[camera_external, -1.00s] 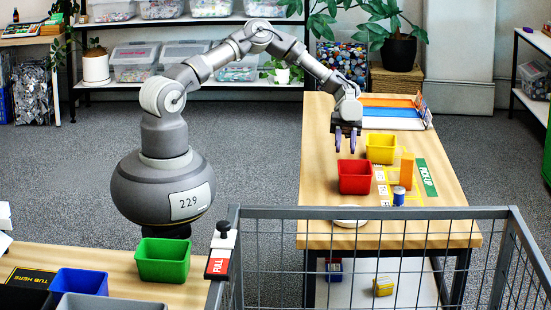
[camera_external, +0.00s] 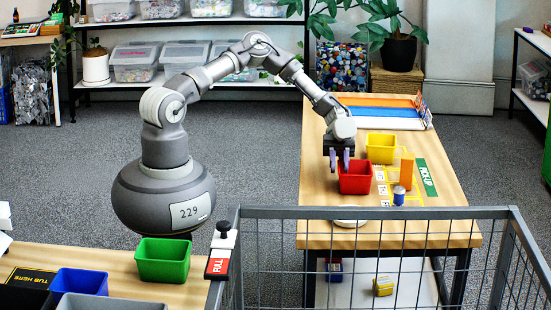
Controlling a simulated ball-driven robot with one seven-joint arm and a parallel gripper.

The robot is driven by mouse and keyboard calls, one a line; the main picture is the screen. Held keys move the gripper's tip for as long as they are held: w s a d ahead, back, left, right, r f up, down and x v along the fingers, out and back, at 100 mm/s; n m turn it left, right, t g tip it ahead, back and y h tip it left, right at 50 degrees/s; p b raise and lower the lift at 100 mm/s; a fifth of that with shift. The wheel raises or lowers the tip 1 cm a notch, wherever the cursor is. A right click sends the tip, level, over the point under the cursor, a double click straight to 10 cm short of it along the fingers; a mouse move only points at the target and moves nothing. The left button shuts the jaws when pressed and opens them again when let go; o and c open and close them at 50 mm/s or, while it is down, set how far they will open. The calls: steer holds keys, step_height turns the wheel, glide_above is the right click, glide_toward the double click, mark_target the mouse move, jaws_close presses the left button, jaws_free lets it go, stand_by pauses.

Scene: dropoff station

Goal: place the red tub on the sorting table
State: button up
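The red tub (camera_external: 356,183) stands upright on the wooden table at the right, in front of the yellow tub (camera_external: 381,147). I cannot tell whether the fingers touch the rim. The sorting table (camera_external: 120,262) appears to be the wooden table at the lower left, with a "TUB HERE" mark (camera_external: 30,278). A green tub (camera_external: 163,260) and a blue tub (camera_external: 80,282) stand there.
A metal mesh fence (camera_external: 375,213) crosses in front of the right table (camera_external: 440,228). An orange block (camera_external: 406,172) and a blue can (camera_external: 399,196) stand right of the red tub. Open floor lies between the tables.

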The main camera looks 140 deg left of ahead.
jaws_close()
steer(key=shift+r, duration=0.1)
steer(key=shift+r, duration=0.25)
step_height(320, 180, up, 3)
steer(key=shift+r+p, duration=0.1)
steer(key=shift+p, duration=0.9)
steer(key=s+d+r+p, duration=0.1)
steer(key=s+d+p, duration=0.3)
steer(key=s+d, duration=0.7)
steer(key=w+d+r+n+t+y+b, duration=0.1)
steer(key=w+d, duration=0.4)
steer(key=w, duration=0.2)
steer(key=w+d+n+y, duration=0.1)
steer(key=w+d, duration=0.4)
steer(key=w, duration=0.2)
steer(key=w+d+r+n+t+y, duration=0.1)
steer(key=w+d+r, duration=0.3)
steer(key=d, duration=0.3)
steer(key=w+d+r+n+t+y+b, duration=0.1)
steer(key=w+d+r+n+y, duration=0.1)
steer(key=d+r, duration=0.3)
steer(key=shift+w+d+r+n+y, duration=0.35)
steer(key=shift+w+d, duration=0.5)
steer(key=shift+d, duration=0.4)
